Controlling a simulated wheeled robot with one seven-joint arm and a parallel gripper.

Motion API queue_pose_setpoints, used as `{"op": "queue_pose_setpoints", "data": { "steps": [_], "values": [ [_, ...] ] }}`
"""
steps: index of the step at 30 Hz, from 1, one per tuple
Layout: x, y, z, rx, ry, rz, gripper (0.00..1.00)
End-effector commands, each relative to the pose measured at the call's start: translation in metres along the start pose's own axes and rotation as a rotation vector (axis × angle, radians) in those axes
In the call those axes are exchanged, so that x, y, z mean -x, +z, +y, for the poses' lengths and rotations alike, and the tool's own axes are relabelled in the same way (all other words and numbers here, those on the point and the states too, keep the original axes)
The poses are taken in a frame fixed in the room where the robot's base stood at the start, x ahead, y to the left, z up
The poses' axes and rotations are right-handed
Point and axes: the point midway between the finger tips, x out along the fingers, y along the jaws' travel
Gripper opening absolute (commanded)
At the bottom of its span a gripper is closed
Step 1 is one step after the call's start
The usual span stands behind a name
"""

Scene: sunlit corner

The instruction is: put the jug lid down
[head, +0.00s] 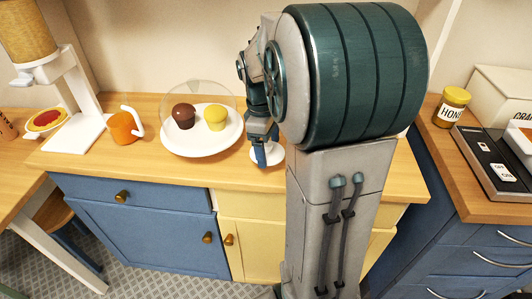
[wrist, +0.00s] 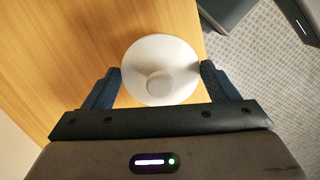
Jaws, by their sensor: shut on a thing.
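The jug lid is a round white disc with a small knob at its middle; it fills the space between the fingers in the wrist view (wrist: 175,58). My gripper (wrist: 160,74) is shut on it, one blue finger at each side of its rim. In the head view the lid (head: 270,157) shows below my gripper (head: 262,152), at the front part of the wooden counter (head: 180,168), right of the white plate. My fingers hide part of it there. I cannot tell whether its underside touches the counter.
A white plate (head: 203,149) holds a brown and a yellow cupcake under a clear dome. An orange cup (head: 122,128) with a white handle and a white dispenser (head: 78,125) stand further left. A honey jar (head: 453,107) stands on the right counter. The counter's front edge is close to the lid.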

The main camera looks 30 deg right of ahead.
Motion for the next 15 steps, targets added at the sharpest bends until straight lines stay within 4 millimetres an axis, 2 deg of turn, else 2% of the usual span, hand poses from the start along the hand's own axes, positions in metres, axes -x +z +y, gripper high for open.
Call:
{"op": "queue_pose_setpoints", "data": {
  "steps": [6,15],
  "values": [
    [-0.033,-0.003,-0.001,0.0,-0.003,-0.002,0.59],
    [-0.037,-0.004,-0.001,0.0,-0.001,-0.001,0.59]
  ]
}}
